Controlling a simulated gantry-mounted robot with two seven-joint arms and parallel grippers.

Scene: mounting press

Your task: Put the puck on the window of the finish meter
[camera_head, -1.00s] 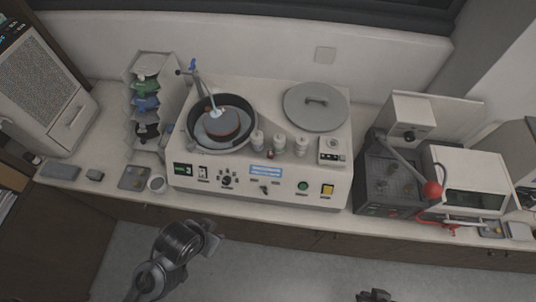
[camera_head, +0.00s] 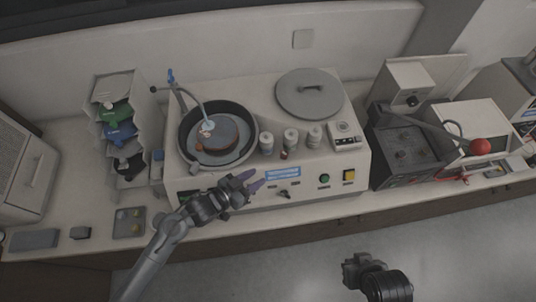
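The finish meter appears to be the small pale box (camera_head: 345,136) with a dark panel, on the right of the polishing machine's top; its window is too small to make out surely. I cannot surely pick out the puck; small round pieces lie on a grey tray (camera_head: 119,235) at the left. My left gripper (camera_head: 252,183) is in front of the machine's control panel, its purple-tipped fingers apart with nothing visible between them. My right gripper (camera_head: 352,268) is low in the picture, over the floor and away from the bench; its fingers are not clear.
The polishing machine has a round bowl (camera_head: 185,155) with a brownish disc (camera_head: 226,137), several white bottles (camera_head: 290,139) and a grey lid (camera_head: 310,93). A press with a red-knobbed lever (camera_head: 480,146) stands right.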

